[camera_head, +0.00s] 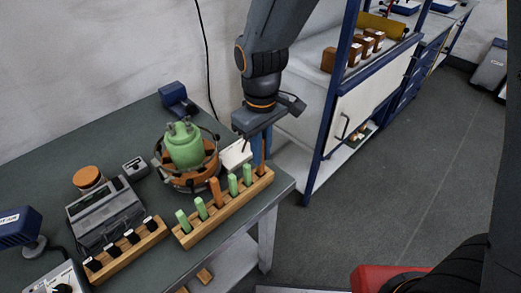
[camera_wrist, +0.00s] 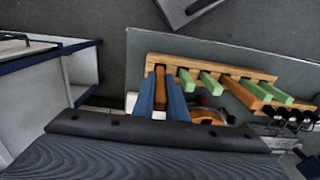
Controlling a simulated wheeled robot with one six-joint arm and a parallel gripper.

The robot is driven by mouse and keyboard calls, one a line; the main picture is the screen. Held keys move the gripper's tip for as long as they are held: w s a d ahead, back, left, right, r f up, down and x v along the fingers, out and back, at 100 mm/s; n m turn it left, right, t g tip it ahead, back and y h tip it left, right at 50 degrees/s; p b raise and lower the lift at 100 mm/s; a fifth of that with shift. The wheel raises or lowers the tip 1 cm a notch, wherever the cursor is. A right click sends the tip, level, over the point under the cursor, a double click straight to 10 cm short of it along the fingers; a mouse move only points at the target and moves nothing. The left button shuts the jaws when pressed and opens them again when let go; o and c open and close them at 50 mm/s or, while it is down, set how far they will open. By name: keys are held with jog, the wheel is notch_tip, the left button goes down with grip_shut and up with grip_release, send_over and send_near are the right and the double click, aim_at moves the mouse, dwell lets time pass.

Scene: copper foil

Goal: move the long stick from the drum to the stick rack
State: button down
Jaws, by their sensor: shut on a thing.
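The stick rack (camera_head: 222,213) is a long wooden block near the table's front right edge, holding several green sticks and an orange stick (camera_head: 215,191). My gripper (camera_head: 261,148) is above its far right end, with blue fingers pointing down. In the wrist view my gripper (camera_wrist: 160,100) is shut on a brown stick (camera_wrist: 160,80), whose far end meets the rack's end (camera_wrist: 215,67). The stick looks upright in the end place; how deep it sits I cannot tell. The likely drum (camera_head: 187,178), an orange round body in a metal frame, stands behind the rack, with a green vessel (camera_head: 185,147) on top.
A wooden block with black-topped pieces (camera_head: 127,249) and a grey device (camera_head: 103,212) are at the left. A shelf unit (camera_head: 345,95) with a blue post stands close to the right of my arm.

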jog(key=shift+f, duration=0.7)
jog(key=c, duration=1.7)
grip_release()
jog(key=shift+r+p, duration=0.75)
jog(key=shift+r, duration=0.35)
jog(key=shift+r+p, duration=2.95)
jog(key=shift+r, duration=0.5)
